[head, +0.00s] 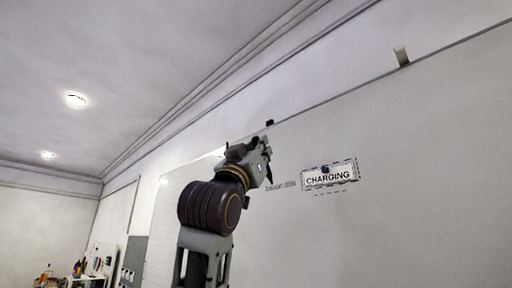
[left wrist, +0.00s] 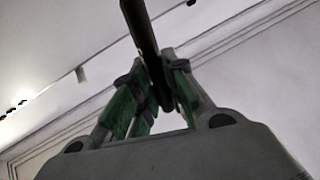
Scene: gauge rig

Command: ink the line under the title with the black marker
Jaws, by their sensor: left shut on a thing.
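My left gripper (head: 266,156) is raised in front of the pale wall board (head: 420,150). It is shut on a slim black marker (head: 269,174), which also shows as a dark rod between the green-padded fingers in the left wrist view (left wrist: 142,32). The title sign, reading CHARGING (head: 329,178), is to the right of the gripper, with a gap between. A faint broken line (head: 329,192) runs under the title. I cannot tell from here whether the marker touches the board. My right gripper is in neither view.
Small faint lettering (head: 281,186) lies between gripper and title. A small dark piece (head: 325,169) is on the sign. A beige clip (head: 401,56) and a black block (head: 270,123) are at the board's top edge. A cluttered table (head: 85,279) stands far left.

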